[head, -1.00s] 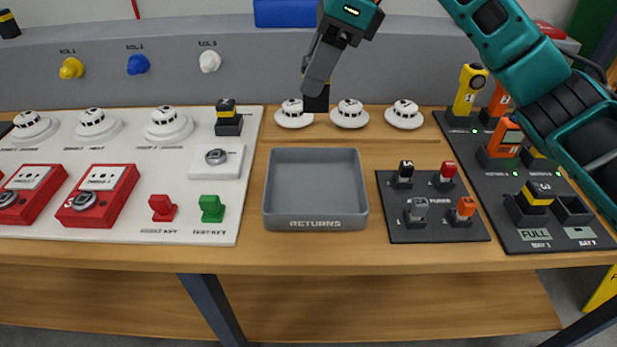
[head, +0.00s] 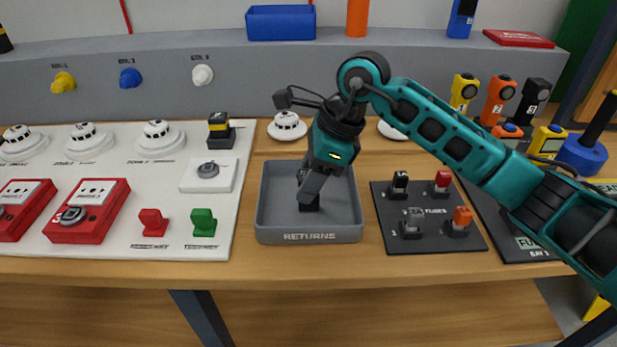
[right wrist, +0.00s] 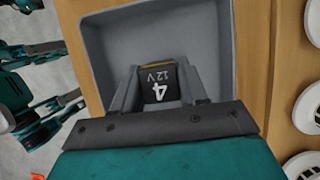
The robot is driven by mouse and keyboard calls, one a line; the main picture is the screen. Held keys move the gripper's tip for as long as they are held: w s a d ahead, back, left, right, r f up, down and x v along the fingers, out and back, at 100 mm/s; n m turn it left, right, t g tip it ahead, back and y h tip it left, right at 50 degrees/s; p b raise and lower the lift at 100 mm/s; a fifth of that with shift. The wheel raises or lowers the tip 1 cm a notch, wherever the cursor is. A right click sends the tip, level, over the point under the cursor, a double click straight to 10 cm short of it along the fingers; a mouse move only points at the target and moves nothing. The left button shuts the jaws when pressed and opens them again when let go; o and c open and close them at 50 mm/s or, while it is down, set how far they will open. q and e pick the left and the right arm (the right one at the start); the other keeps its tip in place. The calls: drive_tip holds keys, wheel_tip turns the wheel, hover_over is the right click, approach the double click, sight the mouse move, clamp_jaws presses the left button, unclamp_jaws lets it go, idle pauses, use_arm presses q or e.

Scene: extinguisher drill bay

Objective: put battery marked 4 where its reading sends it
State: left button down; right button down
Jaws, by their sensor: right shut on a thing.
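The battery marked 4 (head: 309,204) is a dark block held in my right gripper (head: 309,192). In the right wrist view the battery (right wrist: 160,86) shows a white "4" and "12 V" on its dark face, with a yellow band at its far edge. The fingers are shut on its two sides. The battery is within the outline of the grey tray labelled RETURNS (head: 350,235); I cannot tell whether it touches the floor. The tray (right wrist: 112,50) otherwise looks empty. The bay 1 display (head: 526,243) reads FULL, partly covered by my right arm. My left gripper is not in view.
A fuse board (head: 385,235) stands right of the tray. The white panel (head: 110,253) on the left holds detectors, red call points and a yellow-topped black block (head: 219,130). Detectors sit behind the tray (head: 287,127). A blue bin (head: 281,23) stands on the back ledge.

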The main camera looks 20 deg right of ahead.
drive_tip(key=shift+f, duration=0.15)
drive_tip(key=c, duration=0.6)
unclamp_jaws()
drive_tip(key=shift+r, duration=0.45)
drive_tip(key=v, duration=1.1)
drive_tip(key=shift+r, duration=0.25)
drive_tip(key=shift+s+d, duration=0.1)
drive_tip(key=shift+d, duration=0.05)
